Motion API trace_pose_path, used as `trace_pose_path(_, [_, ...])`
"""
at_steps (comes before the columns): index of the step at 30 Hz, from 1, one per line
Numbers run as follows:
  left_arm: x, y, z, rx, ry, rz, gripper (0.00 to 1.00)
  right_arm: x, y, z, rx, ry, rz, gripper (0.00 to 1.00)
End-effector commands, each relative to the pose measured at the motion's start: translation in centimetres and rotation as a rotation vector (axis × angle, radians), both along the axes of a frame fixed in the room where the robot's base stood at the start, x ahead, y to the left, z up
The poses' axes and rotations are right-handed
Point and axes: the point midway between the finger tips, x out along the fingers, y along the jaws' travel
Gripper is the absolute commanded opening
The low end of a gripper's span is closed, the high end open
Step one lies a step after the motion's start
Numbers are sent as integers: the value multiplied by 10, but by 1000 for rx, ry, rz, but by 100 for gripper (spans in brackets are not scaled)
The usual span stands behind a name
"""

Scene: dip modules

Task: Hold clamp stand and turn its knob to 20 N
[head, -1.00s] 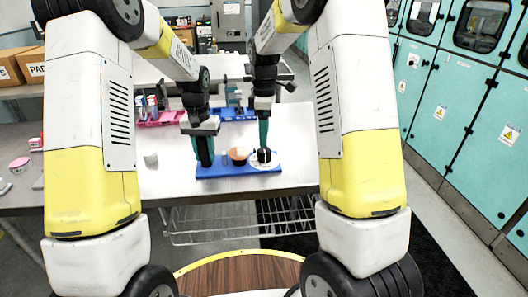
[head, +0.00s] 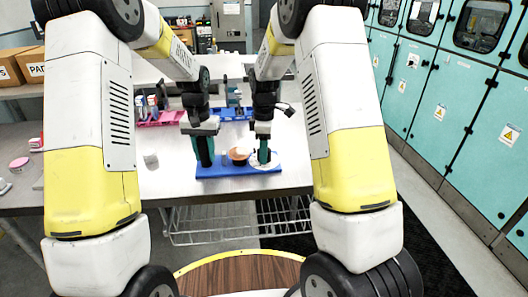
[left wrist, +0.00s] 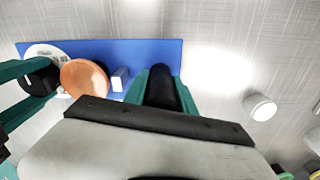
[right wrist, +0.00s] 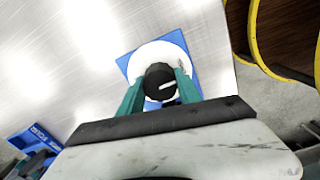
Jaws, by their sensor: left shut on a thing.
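The clamp stand has a blue base (head: 240,173) lying flat on the table. A black post (left wrist: 160,90) stands at its left end, with a copper-coloured disc (left wrist: 84,78) in the middle. A white dial (right wrist: 150,52) with a black knob (right wrist: 159,76) is at its right end. My left gripper (head: 205,160) is shut on the black post. My right gripper (right wrist: 160,88) is over the dial, its fingers open on either side of the knob. I cannot tell whether they touch it. The knob has a white pointer line; the dial's numbers are not readable.
A small white cylinder (left wrist: 260,107) stands on the table beside the base. Pink (head: 160,119) and blue (head: 237,114) racks stand farther back. The table around the stand is mostly clear. Teal cabinets (head: 450,100) line the right side.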

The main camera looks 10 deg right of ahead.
Motion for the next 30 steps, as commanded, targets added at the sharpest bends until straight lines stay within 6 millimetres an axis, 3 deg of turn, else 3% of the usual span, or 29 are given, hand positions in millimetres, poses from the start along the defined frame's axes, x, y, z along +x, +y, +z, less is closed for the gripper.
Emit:
trace_pose_path(1, [0, 0, 0, 0, -1, 0, 0, 0, 0, 0, 0, 0, 0, 18])
trace_pose_path(4, [0, 0, 0, 0, -1, 0, 0, 0, 0, 0, 0, -1, 0, 0])
trace_pose_path(17, [0, 0, 0, 0, -1, 0, 0, 0, 0, 0, 0, -1, -106, 0])
trace_pose_path(30, [0, 0, 0, 0, 0, 0, 0, 1, 0, 0, 0, -1, -488, 0])
